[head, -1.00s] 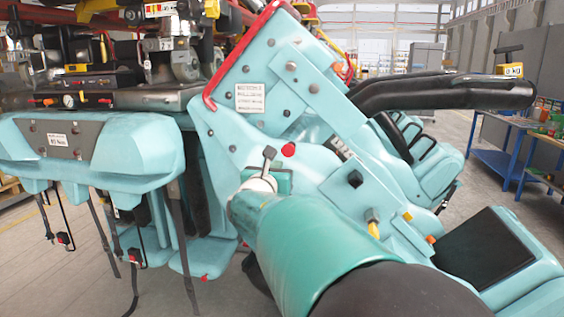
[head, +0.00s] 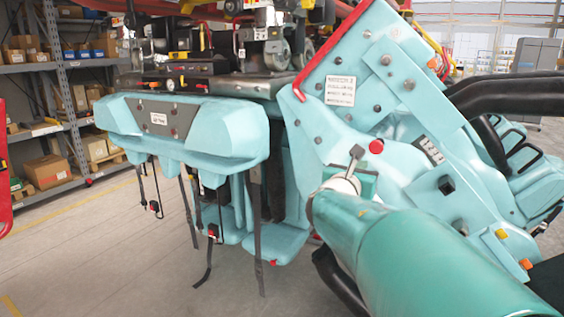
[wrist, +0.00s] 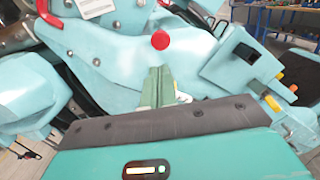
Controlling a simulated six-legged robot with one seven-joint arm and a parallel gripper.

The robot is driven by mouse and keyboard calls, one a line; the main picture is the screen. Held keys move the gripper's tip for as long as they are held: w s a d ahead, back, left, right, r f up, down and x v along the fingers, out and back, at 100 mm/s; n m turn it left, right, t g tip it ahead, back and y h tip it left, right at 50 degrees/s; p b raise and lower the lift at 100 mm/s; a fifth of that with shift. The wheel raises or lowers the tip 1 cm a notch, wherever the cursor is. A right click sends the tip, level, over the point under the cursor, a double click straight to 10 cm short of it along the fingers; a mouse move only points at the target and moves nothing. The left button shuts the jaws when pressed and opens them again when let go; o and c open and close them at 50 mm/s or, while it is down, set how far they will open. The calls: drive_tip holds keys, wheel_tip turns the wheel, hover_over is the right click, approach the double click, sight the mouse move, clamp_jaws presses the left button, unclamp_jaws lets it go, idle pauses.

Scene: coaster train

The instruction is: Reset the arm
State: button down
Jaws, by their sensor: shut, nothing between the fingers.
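My gripper (wrist: 158,70) shows in the wrist view as two green fingers close together, with nothing seen between them. They point toward the light-blue side panel of the coaster train (wrist: 110,68), below its red round button (wrist: 160,40). I cannot tell whether they touch the panel. In the head view my teal arm reaches in from the lower right toward the same panel of the train (head: 345,130). The red button (head: 376,146) sits just above the arm's far end. The fingertips are not clear there.
A light-blue seat unit with hanging straps (head: 185,130) is left of the panel. Black padded bars (head: 510,97) stick out at the right. A shelf rack with boxes (head: 50,110) stands at the far left. The grey floor (head: 110,240) is open at lower left.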

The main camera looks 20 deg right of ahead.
drive_tip(key=s+a+f+m+g+y, duration=0.5)
drive_tip(key=s+a+f+m, duration=0.45)
drive_tip(key=s+m, duration=0.4)
drive_tip(key=s+a+f+m+y, duration=0.4)
drive_tip(key=a+m+y, duration=0.1)
drive_tip(key=a, duration=0.4)
drive_tip(key=s+a+f+m+y, duration=0.3)
drive_tip(key=a+m, duration=0.3)
drive_tip(key=a, duration=0.4)
drive_tip(key=shift+s+f+m+y, duration=0.4)
drive_tip(key=shift+f+y, duration=0.3)
drive_tip(key=shift+y, duration=0.2)
drive_tip(key=shift+d, duration=0.15)
